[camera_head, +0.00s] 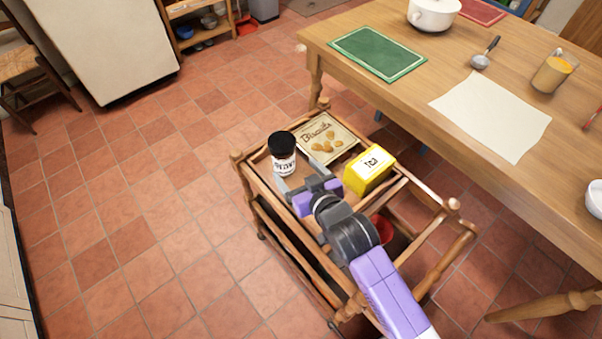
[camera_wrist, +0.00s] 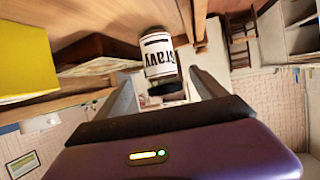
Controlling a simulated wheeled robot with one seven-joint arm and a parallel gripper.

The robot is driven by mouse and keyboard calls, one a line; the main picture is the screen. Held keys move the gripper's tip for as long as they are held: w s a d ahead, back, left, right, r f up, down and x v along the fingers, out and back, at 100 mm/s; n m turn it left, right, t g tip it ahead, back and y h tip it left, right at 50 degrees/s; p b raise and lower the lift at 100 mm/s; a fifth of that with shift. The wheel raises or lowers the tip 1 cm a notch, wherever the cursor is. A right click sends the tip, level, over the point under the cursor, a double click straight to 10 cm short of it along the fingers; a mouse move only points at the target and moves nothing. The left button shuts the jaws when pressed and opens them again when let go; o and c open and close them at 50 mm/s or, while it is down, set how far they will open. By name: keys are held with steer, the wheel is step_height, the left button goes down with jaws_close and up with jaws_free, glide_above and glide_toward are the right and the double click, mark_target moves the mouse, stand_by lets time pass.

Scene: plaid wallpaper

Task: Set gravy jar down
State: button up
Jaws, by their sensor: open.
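The gravy jar (camera_head: 283,163) is a white-labelled jar with a black lid. It stands upright on the top of the wooden trolley, near its left edge. In the wrist view the jar (camera_wrist: 158,55) appears upside down, with its label facing me. My gripper (camera_head: 300,174) is open over the trolley top, just to the right of and in front of the jar. In the wrist view its two fingers (camera_wrist: 168,82) are spread apart, with the jar ahead between their lines and not clamped.
On the trolley (camera_head: 254,178), a yellow tea box (camera_head: 369,170) stands right of my gripper, and a biscuits box (camera_head: 326,135) lies behind. The wooden table (camera_head: 440,75) at the right holds a green mat (camera_head: 378,53), paper (camera_head: 493,115) and a ladle (camera_head: 484,56). Open tiled floor lies left.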

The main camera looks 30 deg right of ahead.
steer(key=shift+v, duration=1.05)
steer(key=s, duration=1.9)
steer(key=s+r+t, duration=0.1)
steer(key=s+r, duration=1)
steer(key=s, duration=0.3)
steer(key=shift+a, duration=0.25)
steer(key=shift+s, duration=0.15)
